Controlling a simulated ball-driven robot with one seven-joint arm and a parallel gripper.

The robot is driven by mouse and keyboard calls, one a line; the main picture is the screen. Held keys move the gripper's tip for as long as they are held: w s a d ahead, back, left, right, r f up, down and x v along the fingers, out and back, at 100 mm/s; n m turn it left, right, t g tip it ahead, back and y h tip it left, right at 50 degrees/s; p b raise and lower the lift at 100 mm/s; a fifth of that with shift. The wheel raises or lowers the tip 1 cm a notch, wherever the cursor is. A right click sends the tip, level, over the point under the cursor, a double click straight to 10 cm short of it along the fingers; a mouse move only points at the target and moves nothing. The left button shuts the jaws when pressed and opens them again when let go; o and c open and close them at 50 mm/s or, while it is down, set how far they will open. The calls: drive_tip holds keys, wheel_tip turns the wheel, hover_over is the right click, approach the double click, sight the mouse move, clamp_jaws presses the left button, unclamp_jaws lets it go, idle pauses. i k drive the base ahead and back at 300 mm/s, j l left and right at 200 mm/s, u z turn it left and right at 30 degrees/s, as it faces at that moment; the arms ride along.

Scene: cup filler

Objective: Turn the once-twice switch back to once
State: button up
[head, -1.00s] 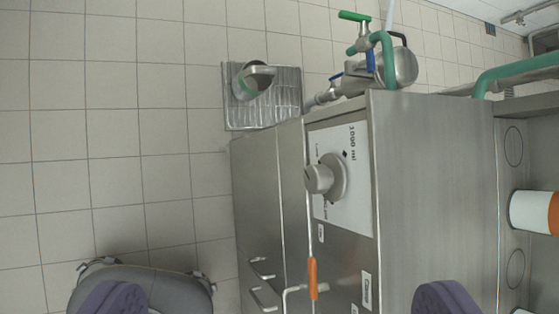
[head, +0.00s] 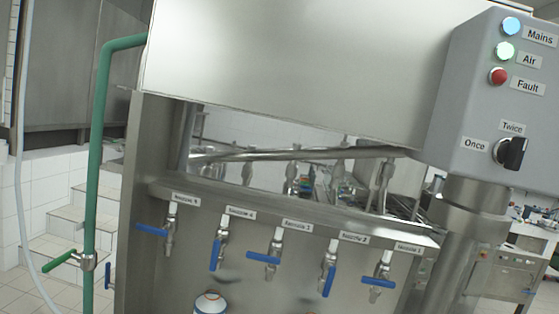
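The once-twice switch (head: 511,154) is a black knob on the front of a grey control box at the right of the head view. Its raised grip stands near upright, toward the "Twice" label (head: 513,127) above it rather than the "Once" label (head: 475,146) to its left. My gripper is outside the view, so I cannot see whether it is open or shut. Nothing is touching the switch.
The control box (head: 468,85) carries Mains, Air and Fault lamps and stands on a steel post (head: 444,215). Several blue-handled nozzle valves (head: 263,258) line the steel panel to its left. A green pipe (head: 98,150) rises at the left. A white container (head: 210,303) shows below.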

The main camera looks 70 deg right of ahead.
sight(512, 154)
drive_tip(key=z, duration=2.25)
